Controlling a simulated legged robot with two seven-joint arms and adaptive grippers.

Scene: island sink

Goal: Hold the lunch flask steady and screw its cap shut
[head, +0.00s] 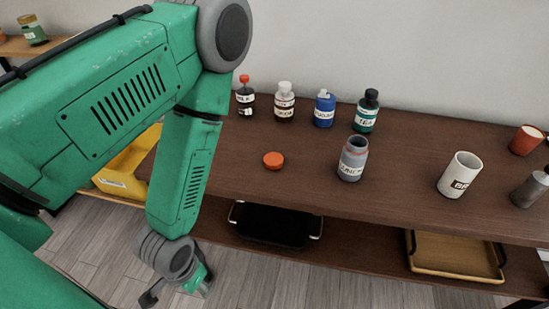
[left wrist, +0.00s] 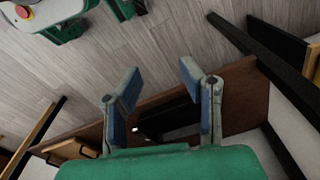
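The lunch flask appears to be the grey, open-mouthed container (head: 352,160) with a white label, upright on the brown counter in the head view. An orange-red round cap (head: 273,160) lies apart on the counter to its left. My left gripper (head: 178,294) hangs low in front of the counter, over the floor, well away from flask and cap. In the left wrist view my left gripper (left wrist: 158,72) has its two fingers spread with nothing between them. My right gripper is in neither view.
Several labelled bottles, including a blue one (head: 324,110) and a green one (head: 367,112), stand along the back. A white mug (head: 459,175) and red cup (head: 526,140) stand right. A black tray (head: 270,226) and wooden tray (head: 456,262) are on the lower shelf.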

